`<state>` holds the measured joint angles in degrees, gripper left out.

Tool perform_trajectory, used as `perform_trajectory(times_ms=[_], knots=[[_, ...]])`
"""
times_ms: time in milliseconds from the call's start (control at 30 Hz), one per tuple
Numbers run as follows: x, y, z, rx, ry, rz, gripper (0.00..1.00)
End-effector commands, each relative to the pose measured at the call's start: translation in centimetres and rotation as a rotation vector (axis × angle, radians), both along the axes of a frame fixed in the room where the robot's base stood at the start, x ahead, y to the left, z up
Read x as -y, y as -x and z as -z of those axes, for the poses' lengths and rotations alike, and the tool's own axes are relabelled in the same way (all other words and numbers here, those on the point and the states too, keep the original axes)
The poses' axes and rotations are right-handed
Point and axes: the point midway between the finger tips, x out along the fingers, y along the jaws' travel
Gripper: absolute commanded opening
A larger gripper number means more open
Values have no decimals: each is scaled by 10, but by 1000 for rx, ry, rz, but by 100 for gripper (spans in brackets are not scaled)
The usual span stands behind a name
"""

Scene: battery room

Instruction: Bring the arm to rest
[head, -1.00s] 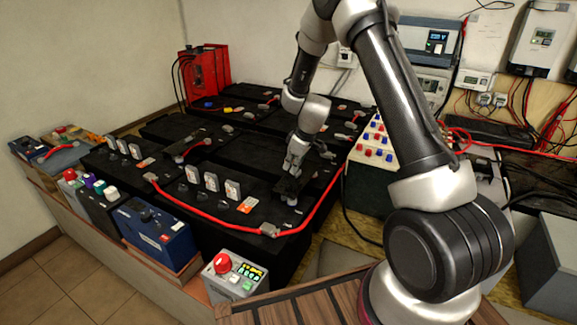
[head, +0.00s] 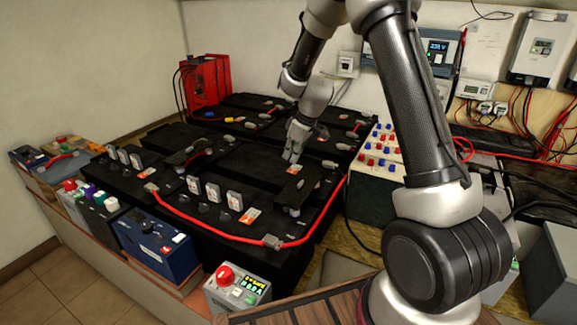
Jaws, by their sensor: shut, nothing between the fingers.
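My gripper (head: 292,158) is in the head view, above the black batteries near the middle of the picture. It points down and its fingers are shut with nothing between them. A black battery (head: 235,165) lies below and behind it. A small dark block (head: 294,190) with a small orange and white label sits on the front battery, just below my gripper and apart from it. My arm reaches from the right over the batteries.
A red cable (head: 225,236) runs along the front batteries. A grey box with a red button (head: 224,276) and a blue box (head: 155,243) stand at the front. A red charger (head: 206,80) stands at the back left. A terminal box (head: 375,160) with red and blue knobs stands right of the batteries.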

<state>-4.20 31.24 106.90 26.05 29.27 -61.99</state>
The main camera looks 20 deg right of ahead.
Motion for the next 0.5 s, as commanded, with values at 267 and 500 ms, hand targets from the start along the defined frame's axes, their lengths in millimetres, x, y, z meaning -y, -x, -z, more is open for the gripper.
perform_trajectory(times_ms=[267, 500], knots=[[2, 3, -9, -15, -11, 42, 0], [9, 65, 5, -256, -28, 283, 0]])
